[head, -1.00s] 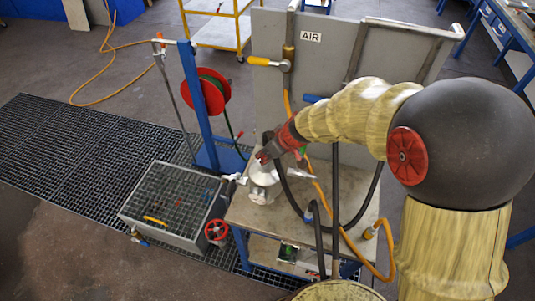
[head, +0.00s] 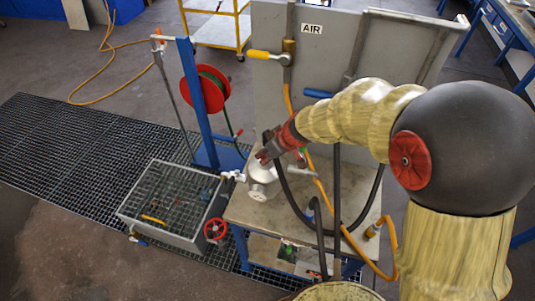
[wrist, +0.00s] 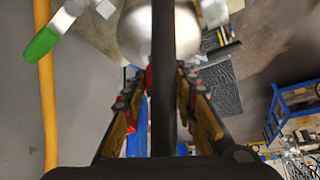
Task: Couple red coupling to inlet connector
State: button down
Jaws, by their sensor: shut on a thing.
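My gripper (head: 265,156) is over the metal vessel (head: 262,178) on the bench, at its upper side in the head view. In the wrist view my gripper (wrist: 161,78) is shut on a black hose (wrist: 163,40), which runs straight up the picture between the fingers. A small red part shows beside the hose at the fingers; I cannot tell whether it is the red coupling. The vessel's rounded silver body (wrist: 135,35) lies beyond the fingertips. The inlet connector cannot be made out, and the gripper hides part of the vessel's top.
A grey panel marked AIR (head: 311,28) stands behind the bench (head: 345,195). Black hoses and a yellow hose (head: 350,243) loop at the right. A blue post with a red reel (head: 203,90) and a mesh-topped tank (head: 165,238) stand left. A green handle (wrist: 42,45) shows in the wrist view.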

jog(key=shift+f, duration=0.2)
jog(key=c, duration=1.3)
grip_release()
jog(key=shift+c, duration=0.2)
jog(key=shift+r, duration=0.1)
jog(key=v, duration=1.1)
jog(key=shift+s+d+r, duration=0.15)
jog(key=shift+s+r, duration=0.05)
jog(key=shift+r, duration=0.15)
